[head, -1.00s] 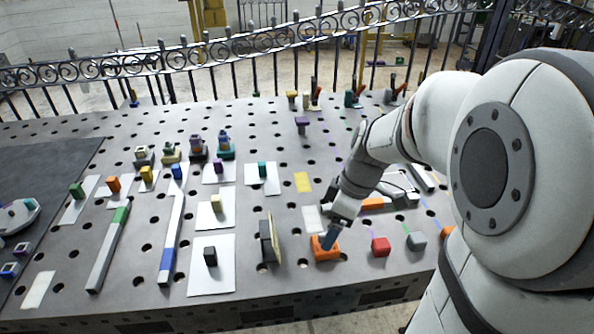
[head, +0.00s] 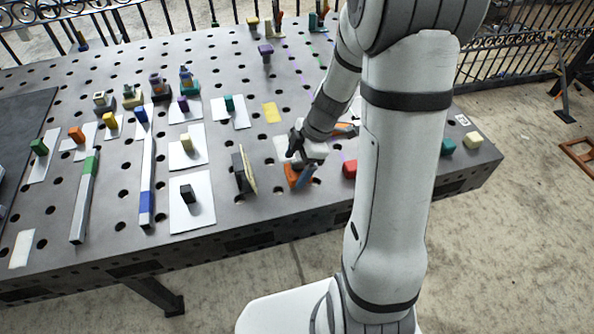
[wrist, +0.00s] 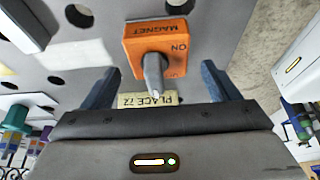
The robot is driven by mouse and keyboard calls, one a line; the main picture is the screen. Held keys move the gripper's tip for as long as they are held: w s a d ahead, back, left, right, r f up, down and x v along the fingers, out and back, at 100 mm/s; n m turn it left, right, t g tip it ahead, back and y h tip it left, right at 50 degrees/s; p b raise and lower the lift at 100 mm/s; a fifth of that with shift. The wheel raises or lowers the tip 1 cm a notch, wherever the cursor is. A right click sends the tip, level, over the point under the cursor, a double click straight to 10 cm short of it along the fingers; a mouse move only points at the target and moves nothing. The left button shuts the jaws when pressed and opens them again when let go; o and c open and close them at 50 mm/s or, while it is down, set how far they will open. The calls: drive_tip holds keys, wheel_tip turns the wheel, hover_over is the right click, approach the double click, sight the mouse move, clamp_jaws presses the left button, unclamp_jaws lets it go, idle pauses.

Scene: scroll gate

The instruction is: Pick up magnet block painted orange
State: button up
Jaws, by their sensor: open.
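The orange magnet block (wrist: 158,38) shows in the wrist view, marked "MAGNET" and "ON". A grey knob (wrist: 153,72) sticks out of its face toward me. My gripper (wrist: 159,74) is open, with one blue-grey finger on each side of the knob. I cannot tell whether either finger touches it. In the head view the magnet block (head: 291,178) sits near the table's front edge, partly hidden by my gripper (head: 302,174).
A "PLACE 72" label (wrist: 148,99) shows between my fingers. Several coloured blocks and long bars lie farther left.

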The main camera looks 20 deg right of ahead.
drive_tip(key=shift+a+f, duration=0.2)
drive_tip(key=shift+f, duration=0.4)
drive_tip(key=shift+c, duration=0.5)
drive_tip(key=c, duration=1.5)
drive_tip(key=shift+c, duration=0.6)
drive_tip(key=shift+w+r, duration=0.1)
drive_tip(key=shift+r, duration=0.1)
